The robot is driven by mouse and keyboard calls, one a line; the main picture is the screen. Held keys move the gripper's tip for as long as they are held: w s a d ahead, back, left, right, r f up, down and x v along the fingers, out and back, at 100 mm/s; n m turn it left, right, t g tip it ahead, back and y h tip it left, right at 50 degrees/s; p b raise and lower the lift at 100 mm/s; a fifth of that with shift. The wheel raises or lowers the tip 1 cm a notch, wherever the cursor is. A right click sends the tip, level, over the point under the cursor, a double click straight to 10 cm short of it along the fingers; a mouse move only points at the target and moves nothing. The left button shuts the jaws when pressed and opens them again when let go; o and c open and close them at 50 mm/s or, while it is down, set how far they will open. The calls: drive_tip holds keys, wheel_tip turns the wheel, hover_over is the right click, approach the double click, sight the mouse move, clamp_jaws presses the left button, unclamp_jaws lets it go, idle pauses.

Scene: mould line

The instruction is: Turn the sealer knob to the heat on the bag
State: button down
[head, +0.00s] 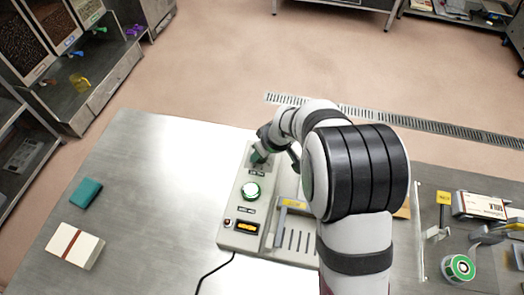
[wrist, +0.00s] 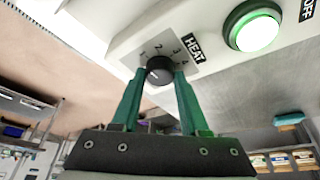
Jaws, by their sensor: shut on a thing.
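The sealer (head: 232,215) is a pale grey box on the metal table. Its black heat knob (wrist: 159,76) has a dial marked 1 to 4 and a HEAT label in the wrist view. My gripper (wrist: 159,82) has green fingers shut on the knob, one on each side. The number that the knob points at is too small to tell. In the head view my gripper (head: 261,155) is at the far end of the sealer, and the knob is hidden there. A box printed MILK (head: 482,206) lies at the right. I cannot make out a heat setting on any bag.
A teal block (head: 86,193) and a white pack with a red band (head: 75,246) lie left. A green roll (head: 458,268) stands right.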

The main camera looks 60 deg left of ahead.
drive_tip(key=m, duration=0.2)
drive_tip(key=m+t, duration=0.1)
drive_tip(key=m, duration=0.1)
drive_tip(key=shift+s+t, duration=0.15)
drive_tip(key=shift+t, duration=0.15)
drive_tip(key=m+t, duration=0.1)
drive_tip(key=m, duration=0.2)
drive_tip(key=shift+s+m+h, duration=0.1)
drive_tip(key=shift+m+h, duration=0.3)
drive_tip(key=m+t+h, duration=0.1)
drive_tip(key=m, duration=0.2)
drive_tip(key=m+t+h, duration=0.1)
drive_tip(key=m, duration=0.3)
drive_tip(key=shift+s+a, duration=0.1)
drive_tip(key=shift+a, duration=0.05)
drive_tip(key=shift+c, duration=2.1)
unclamp_jaws()
